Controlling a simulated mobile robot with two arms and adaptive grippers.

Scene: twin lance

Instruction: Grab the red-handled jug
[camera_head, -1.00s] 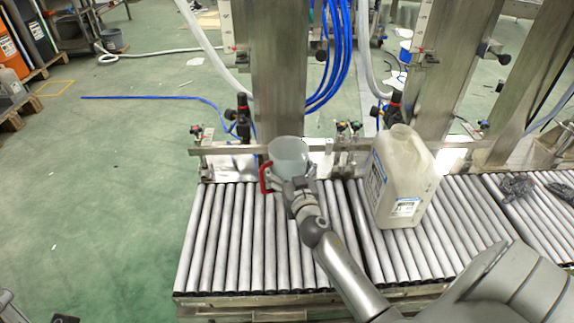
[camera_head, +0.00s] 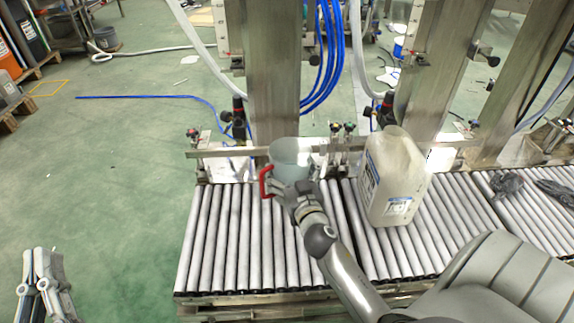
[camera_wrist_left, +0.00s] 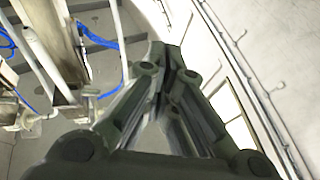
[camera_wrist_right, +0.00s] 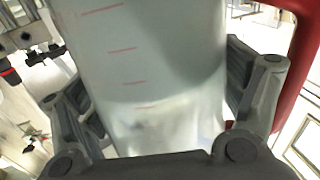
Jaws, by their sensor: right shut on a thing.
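The jug (camera_head: 291,156) is pale and translucent, with a red handle (camera_head: 264,183) on its left side. It is upright at the back of the roller conveyor. My right gripper (camera_head: 287,190) is shut on the jug's body from the front. In the right wrist view the jug (camera_wrist_right: 150,60), with red marks, sits between the two fingers (camera_wrist_right: 170,105), and the red handle (camera_wrist_right: 303,60) is at the right. Whether its base touches the rollers is hidden. My left gripper (camera_head: 42,254) is empty at the lower left; its fingertips meet in the left wrist view (camera_wrist_left: 166,62).
A large off-white canister (camera_head: 394,180) stands on the roller conveyor (camera_head: 225,240), right of the jug. A metal rail (camera_head: 225,153) and a steel post (camera_head: 273,80) are behind the jug. Dark items (camera_head: 508,184) lie at the far right. The green floor at left is mostly clear.

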